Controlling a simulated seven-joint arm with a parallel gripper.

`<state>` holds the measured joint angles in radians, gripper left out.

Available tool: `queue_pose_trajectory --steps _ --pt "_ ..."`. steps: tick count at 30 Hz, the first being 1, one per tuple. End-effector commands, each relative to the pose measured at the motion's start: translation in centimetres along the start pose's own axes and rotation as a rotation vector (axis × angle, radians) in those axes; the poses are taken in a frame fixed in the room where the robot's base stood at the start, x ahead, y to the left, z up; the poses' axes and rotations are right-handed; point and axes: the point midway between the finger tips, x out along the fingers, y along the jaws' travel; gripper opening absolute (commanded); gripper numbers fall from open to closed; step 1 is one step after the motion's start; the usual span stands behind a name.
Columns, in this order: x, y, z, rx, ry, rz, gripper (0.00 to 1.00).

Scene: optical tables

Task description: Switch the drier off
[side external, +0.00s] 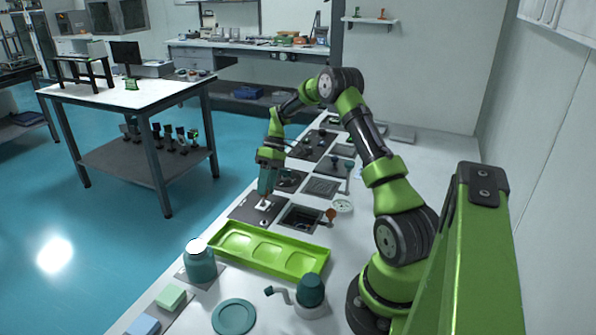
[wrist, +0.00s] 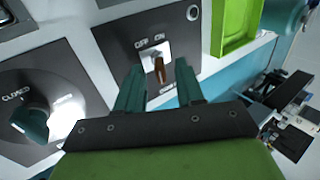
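The switch (wrist: 159,68) is a small brown lever on a white plate, set in a dark grey panel (wrist: 115,42) with the words OFF and ON printed beside it. Another label below it is partly hidden by a finger. My gripper (wrist: 158,75) is open, with one teal finger on each side of the lever. Gaps show between the fingers and the lever, and I cannot tell whether either touches it. In the side external view, my gripper (side external: 264,194) points down over the dark panel (side external: 245,208), close above the white switch plate (side external: 264,203).
A dial marked CLOSED with a teal knob (wrist: 30,122) lies left in the wrist view. A green tray (side external: 300,262), a teal jar (side external: 200,263) and a teal pot (side external: 310,291) stand nearby. Several other dark panels line the bench behind.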

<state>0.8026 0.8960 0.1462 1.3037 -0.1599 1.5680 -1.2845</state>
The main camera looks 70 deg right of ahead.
Motion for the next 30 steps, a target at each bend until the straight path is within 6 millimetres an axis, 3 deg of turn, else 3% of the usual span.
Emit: queue_pose_trajectory --steps 8,22,30 --pt "-1.0 0.0 -0.1 -0.001 0.002 0.001 0.37" --pt "-11.4 0.1 0.0 0.001 0.005 0.004 0.37" --pt "-15.3 0.1 0.0 -0.001 -0.002 0.002 0.37"
